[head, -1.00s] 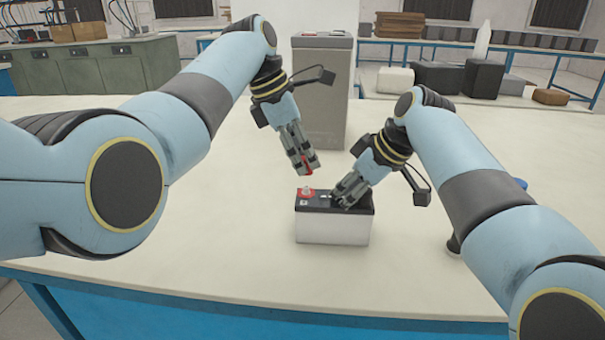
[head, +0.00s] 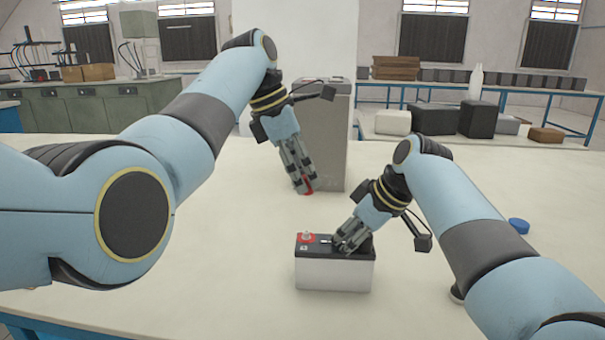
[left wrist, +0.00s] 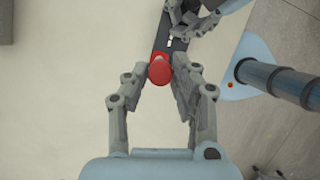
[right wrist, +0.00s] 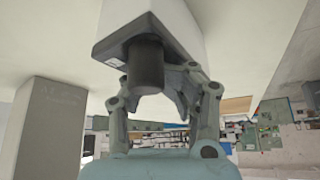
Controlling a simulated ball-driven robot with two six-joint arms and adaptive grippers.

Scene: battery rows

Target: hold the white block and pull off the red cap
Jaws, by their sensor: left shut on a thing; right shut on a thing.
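The white block (head: 333,276) is a battery-like box with a black top, upright on the pale table. Its top carries a red ring with a bare metal post (head: 307,237) at the left. My left gripper (head: 305,188) is shut on the red cap (left wrist: 160,71) and holds it in the air above that post, apart from the block. My right gripper (head: 344,244) is at the right part of the block's top. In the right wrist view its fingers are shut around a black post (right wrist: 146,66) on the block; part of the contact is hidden.
A tall grey box (head: 326,135) stands on the table behind the left gripper. A blue cap (head: 518,226) lies at the right beyond my right arm. The table (head: 200,270) left of the block is clear. Benches with boxes stand far behind.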

